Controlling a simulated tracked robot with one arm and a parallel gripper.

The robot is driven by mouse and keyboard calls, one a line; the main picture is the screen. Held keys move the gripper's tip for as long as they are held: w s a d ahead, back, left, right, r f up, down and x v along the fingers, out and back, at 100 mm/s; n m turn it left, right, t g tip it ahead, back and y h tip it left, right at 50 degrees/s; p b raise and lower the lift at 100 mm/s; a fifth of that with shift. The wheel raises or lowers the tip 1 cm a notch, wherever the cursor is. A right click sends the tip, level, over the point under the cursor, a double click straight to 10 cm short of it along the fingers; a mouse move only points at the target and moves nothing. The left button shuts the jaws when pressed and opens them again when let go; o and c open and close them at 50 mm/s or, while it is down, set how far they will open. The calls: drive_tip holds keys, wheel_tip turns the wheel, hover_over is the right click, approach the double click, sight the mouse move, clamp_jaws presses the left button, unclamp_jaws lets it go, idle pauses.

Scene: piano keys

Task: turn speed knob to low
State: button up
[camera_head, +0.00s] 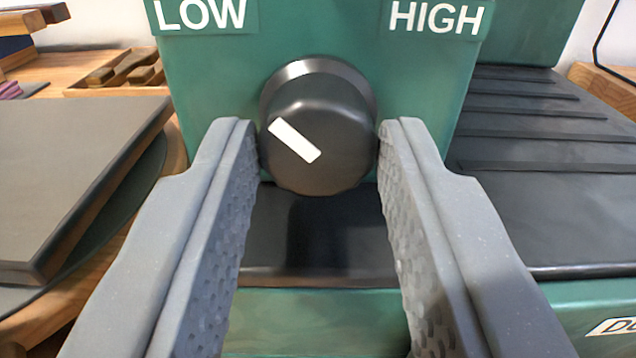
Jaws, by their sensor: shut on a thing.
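The speed knob (330,155) is a black round dial on the front of a green machine, in the middle of the view. Its white pointer mark (294,140) slants toward the upper left, on the side of the LOW label (199,14). The HIGH label (436,18) is at the upper right of the knob. My gripper (319,145) has one grey finger on each side of the knob and is shut on it. The inner faces of the fingers are dimpled. The fingertips cover parts of the knob's left and right edges.
A dark flat slab (70,170) lies at the left over a wooden surface. A wooden tray (125,72) with small wooden pieces stands behind it. A dark ribbed surface (545,150) is at the right. A black ledge (315,245) lies below the knob.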

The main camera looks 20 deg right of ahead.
drive_tip(key=o, duration=0.7)
drive_tip(key=shift+w+d+f, duration=0.1)
drive_tip(key=shift+f, duration=0.1)
drive_tip(key=shift+r, duration=0.1)
drive_tip(key=shift+s, duration=0.25)
drive_tip(key=v, duration=1.3)
drive_tip(key=shift+s, duration=0.15)
drive_tip(key=shift+r, duration=0.1)
